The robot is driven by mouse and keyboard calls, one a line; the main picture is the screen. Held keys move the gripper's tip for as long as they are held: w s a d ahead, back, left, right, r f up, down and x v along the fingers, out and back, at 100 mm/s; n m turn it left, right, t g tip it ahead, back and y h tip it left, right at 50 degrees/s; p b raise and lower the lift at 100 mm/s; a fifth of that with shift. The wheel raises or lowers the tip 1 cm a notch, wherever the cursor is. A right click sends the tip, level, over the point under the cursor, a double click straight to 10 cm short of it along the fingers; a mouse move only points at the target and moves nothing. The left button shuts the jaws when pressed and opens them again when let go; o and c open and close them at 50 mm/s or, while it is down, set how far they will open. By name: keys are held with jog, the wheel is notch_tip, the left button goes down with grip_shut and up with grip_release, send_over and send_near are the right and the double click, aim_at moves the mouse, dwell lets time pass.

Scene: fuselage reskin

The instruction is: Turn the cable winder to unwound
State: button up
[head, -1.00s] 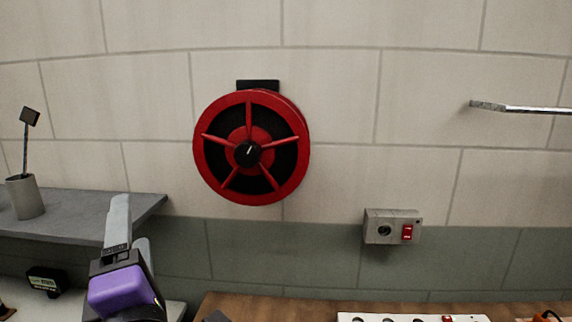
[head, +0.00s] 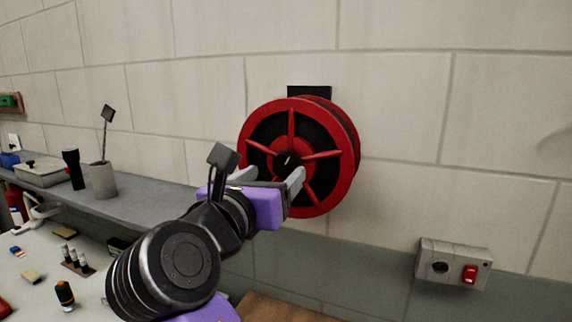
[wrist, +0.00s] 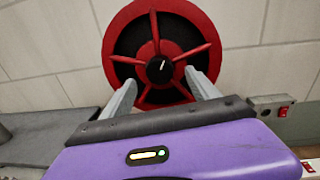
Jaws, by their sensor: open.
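The cable winder (head: 345,170) is a red spoked reel with a dark inside, mounted on the wall. A black knob with a white pointer line (head: 288,161) sits at its centre. In the wrist view the winder (wrist: 203,73) is straight ahead, and the white line on its knob (wrist: 159,70) tilts up to the right. My gripper (head: 271,177) is open and empty in front of the winder's lower part. In the wrist view its two fingers (wrist: 165,95) point at the reel, on either side of and below the knob. I cannot tell whether they touch it.
A grey shelf (head: 150,182) with a cup holding a mirror-like tool (head: 104,180) and a black torch (head: 73,169) runs along the wall at left. A wall box with a red switch (head: 453,264) is at lower right. Small items lie on the white bench (head: 45,285).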

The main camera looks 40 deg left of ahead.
aim_at(284, 165)
jog(key=shift+p+x, duration=0.5)
jog(key=shift+x, duration=2.3)
jog(key=shift+a, duration=0.1)
jog(key=shift+c, duration=0.4)
jog(key=c, duration=1.3)
